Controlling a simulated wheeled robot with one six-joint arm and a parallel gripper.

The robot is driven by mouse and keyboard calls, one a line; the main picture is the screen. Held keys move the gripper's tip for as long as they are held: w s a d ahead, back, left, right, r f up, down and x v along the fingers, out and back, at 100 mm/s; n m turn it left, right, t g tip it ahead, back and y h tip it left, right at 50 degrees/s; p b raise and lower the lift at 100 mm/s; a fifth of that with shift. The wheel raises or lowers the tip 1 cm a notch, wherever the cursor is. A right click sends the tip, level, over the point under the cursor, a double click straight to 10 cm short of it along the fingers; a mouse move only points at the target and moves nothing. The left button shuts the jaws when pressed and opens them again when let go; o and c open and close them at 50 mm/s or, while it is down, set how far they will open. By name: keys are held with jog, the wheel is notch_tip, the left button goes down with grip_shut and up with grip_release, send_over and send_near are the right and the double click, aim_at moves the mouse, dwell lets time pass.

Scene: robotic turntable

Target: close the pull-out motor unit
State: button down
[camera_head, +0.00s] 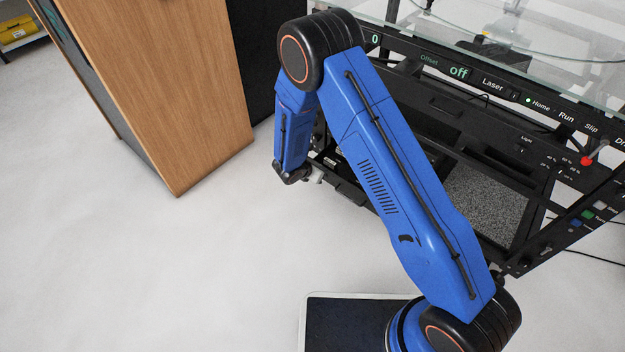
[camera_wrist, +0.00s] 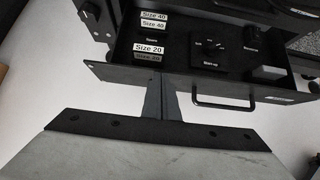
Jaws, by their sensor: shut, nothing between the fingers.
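A black drawer-like unit, which appears to be the pull-out motor unit, stands out from the rack in the wrist view, with its front panel (camera_wrist: 205,84) and tray interior (camera_wrist: 190,50) showing. Its interior holds labels reading Size 40 and Size 20. A black bar handle (camera_wrist: 238,106) is on the front panel, right of my gripper (camera_wrist: 162,82). My gripper's fingers are shut and empty, with their tips at the front panel; I cannot tell whether they touch it. In the head view, my gripper (camera_head: 316,179) is beside the dark unit (camera_head: 350,186), which my arm partly hides.
The black turntable machine (camera_head: 440,105) has a glass top (camera_head: 540,55) and a control panel (camera_head: 500,88). A wooden cabinet (camera_head: 165,85) stands to the left. White floor (camera_head: 200,260) is clear in front and between them.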

jog(key=w+d, duration=0.2)
jog(key=w, duration=0.1)
jog(key=w+d, duration=0.5)
jog(key=w, duration=0.1)
jog(key=shift+w+d, duration=0.3)
jog(key=shift+w, duration=0.05)
